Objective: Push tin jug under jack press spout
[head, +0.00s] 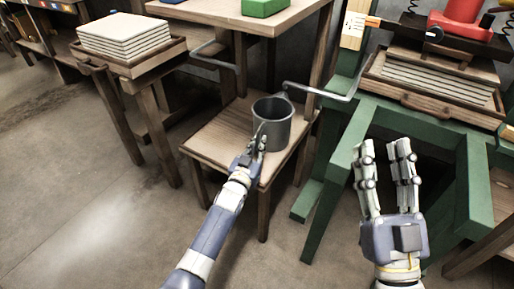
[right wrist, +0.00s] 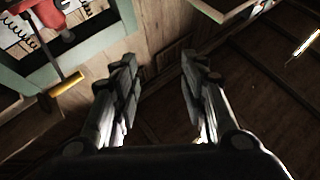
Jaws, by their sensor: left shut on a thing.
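The tin jug (head: 279,130) is a dark grey open cylinder standing upright on a low wooden shelf (head: 215,145) in the head view. My left gripper (head: 259,143) is at the jug's near left side and is shut on it; the fingers hide the exact contact. A bent grey metal bar (head: 322,93) runs right from behind the jug's rim; I cannot tell whether it is the press spout. My right gripper (head: 386,150) is open and empty beside the green stand. Its two fingers also show apart in the right wrist view (right wrist: 158,75).
A green frame bench (head: 425,117) on the right carries a wooden tray (head: 395,84) of pale slabs and red equipment (head: 462,25). Another tray of slabs (head: 125,35) sits on a table at left. A green block (head: 265,7) lies on the upper tabletop. Floor at left is clear.

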